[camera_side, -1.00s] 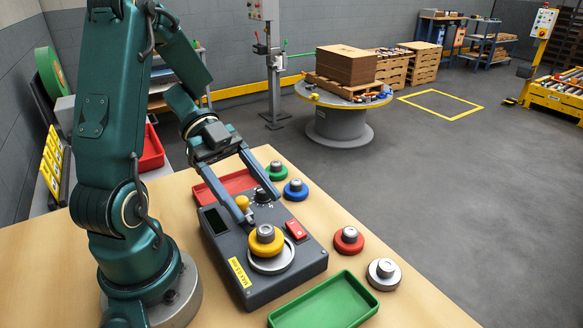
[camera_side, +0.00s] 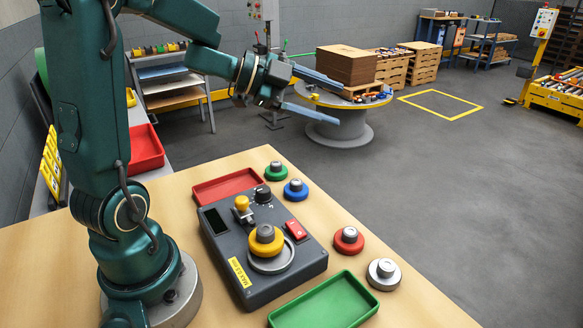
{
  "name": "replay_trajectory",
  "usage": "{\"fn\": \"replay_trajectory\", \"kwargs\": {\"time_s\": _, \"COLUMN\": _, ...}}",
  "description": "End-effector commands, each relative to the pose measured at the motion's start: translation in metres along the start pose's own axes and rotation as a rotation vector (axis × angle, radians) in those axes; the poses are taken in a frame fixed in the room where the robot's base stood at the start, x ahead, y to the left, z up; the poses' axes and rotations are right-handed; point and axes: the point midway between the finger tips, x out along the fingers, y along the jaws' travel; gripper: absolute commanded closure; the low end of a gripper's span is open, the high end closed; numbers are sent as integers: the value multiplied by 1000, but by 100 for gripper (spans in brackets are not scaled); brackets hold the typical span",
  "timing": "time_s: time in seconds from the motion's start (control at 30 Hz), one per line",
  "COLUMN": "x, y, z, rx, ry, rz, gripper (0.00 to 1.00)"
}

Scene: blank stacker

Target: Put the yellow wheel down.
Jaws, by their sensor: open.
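The yellow wheel (camera_side: 266,241) has a grey metal hub on top. It sits on the round metal plate (camera_side: 272,262) of the dark grey machine box (camera_side: 225,262). My gripper (camera_side: 338,97) is open and empty, raised well above and beyond the table's far edge. Its two blue-grey fingers point to the right, apart from the wheel. Nothing hides the wheel's top, and its underside is not visible.
Green (camera_side: 275,171), blue (camera_side: 295,190), red (camera_side: 348,240) and grey (camera_side: 383,274) wheels stand along the table's right side. A red tray (camera_side: 228,187) lies behind the box, a green tray (camera_side: 325,304) in front. The box carries a yellow-knobbed lever (camera_side: 242,205) and a red switch (camera_side: 296,230).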

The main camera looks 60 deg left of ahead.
Motion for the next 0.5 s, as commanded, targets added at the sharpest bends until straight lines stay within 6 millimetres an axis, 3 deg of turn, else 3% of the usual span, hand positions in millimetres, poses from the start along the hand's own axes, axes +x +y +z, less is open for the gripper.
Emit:
{"fn": "replay_trajectory", "kwargs": {"time_s": 0.1, "x": 6, "y": -45, "z": 5, "rx": 9, "ry": -120, "rz": -219, "gripper": 28}}
{"fn": "replay_trajectory", "kwargs": {"time_s": 0.23, "x": -1, "y": -78, "z": 18, "rx": -43, "ry": -284, "rz": -405, "gripper": 28}}
{"fn": "replay_trajectory", "kwargs": {"time_s": 0.37, "x": -15, "y": -88, "z": 33, "rx": -146, "ry": -466, "rz": -511, "gripper": 28}}
{"fn": "replay_trajectory", "kwargs": {"time_s": 0.5, "x": -31, "y": -69, "z": 48, "rx": -295, "ry": -668, "rz": -520, "gripper": 28}}
